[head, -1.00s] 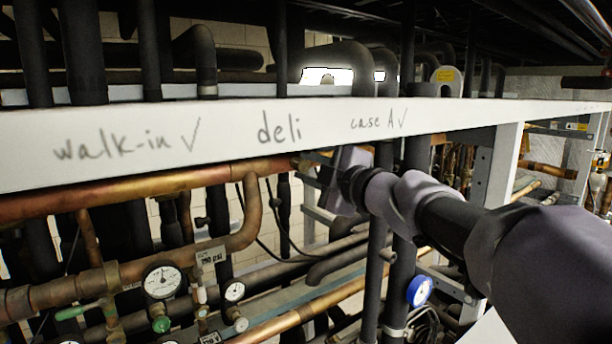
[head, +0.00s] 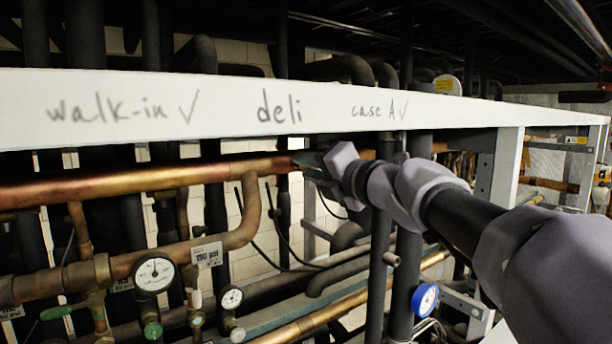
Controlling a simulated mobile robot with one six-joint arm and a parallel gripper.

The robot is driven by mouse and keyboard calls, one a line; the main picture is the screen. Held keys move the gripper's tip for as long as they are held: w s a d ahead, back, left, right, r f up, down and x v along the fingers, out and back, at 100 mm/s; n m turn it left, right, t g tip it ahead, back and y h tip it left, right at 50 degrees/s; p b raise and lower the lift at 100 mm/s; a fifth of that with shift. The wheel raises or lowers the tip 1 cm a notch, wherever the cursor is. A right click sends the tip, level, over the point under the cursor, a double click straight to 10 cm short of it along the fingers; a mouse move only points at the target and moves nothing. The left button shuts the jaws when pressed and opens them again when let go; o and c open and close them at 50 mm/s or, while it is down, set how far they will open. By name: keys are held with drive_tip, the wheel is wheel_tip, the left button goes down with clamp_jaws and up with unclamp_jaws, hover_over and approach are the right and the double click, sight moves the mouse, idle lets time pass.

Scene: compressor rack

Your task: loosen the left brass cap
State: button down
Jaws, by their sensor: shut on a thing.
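My gripper (head: 304,163) is at the right end of a copper pipe (head: 150,182), just below the white beam, under the word "deli". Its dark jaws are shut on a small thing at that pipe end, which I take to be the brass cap. The jaws hide nearly all of it, so its shape and any turn of it cannot be seen. My arm reaches in from the right. No second brass cap can be made out clearly.
The white beam (head: 230,105) with handwriting runs close above my gripper. Pressure gauges (head: 153,273) and a green-handled valve (head: 68,311) are at lower left. A blue-rimmed gauge (head: 425,298) and dark vertical pipes (head: 404,270) stand below my arm.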

drive_tip(key=shift+r+n+b, duration=0.1)
drive_tip(key=shift+n+b, duration=0.6)
drive_tip(key=shift+n, duration=0.9)
drive_tip(key=c, duration=1.1)
unclamp_jaws()
drive_tip(key=shift+w, duration=0.1)
drive_tip(key=shift+c, duration=0.2)
